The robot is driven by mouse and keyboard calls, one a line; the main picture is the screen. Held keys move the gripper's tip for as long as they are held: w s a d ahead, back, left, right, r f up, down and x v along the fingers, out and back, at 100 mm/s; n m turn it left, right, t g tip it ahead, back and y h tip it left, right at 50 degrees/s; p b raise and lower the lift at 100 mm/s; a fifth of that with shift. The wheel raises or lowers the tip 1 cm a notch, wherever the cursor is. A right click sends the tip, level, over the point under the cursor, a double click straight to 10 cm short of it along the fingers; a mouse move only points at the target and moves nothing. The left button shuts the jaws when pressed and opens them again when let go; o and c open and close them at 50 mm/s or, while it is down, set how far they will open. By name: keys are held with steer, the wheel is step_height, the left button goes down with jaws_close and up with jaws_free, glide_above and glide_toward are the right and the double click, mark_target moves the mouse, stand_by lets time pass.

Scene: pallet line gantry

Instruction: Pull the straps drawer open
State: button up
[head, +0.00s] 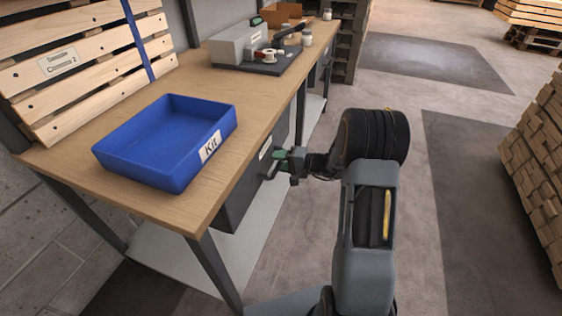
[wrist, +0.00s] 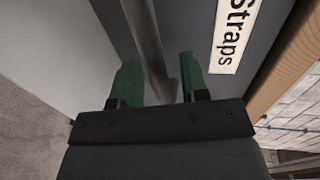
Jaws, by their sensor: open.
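The dark grey straps drawer (head: 240,196) hangs under the wooden workbench top and looks closed. In the wrist view its grey front (wrist: 193,30) carries a white label (wrist: 233,35) reading "Straps". A grey bar handle (wrist: 148,50) runs along the front. My gripper (head: 277,161) is at the drawer front in the head view. In the wrist view my gripper (wrist: 158,80) has its two green fingers apart, one on each side of the handle. I cannot tell whether either finger touches the handle.
A blue bin (head: 125,159) labelled "Kit" sits on the workbench (head: 60,172) above the drawer. A grey device (head: 238,46) and small items stand farther back. Stacked wood (head: 540,150) stands at the right. The floor between (head: 440,225) is clear.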

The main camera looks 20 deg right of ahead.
jaws_close()
stand_by(0.3)
stand_by(0.3)
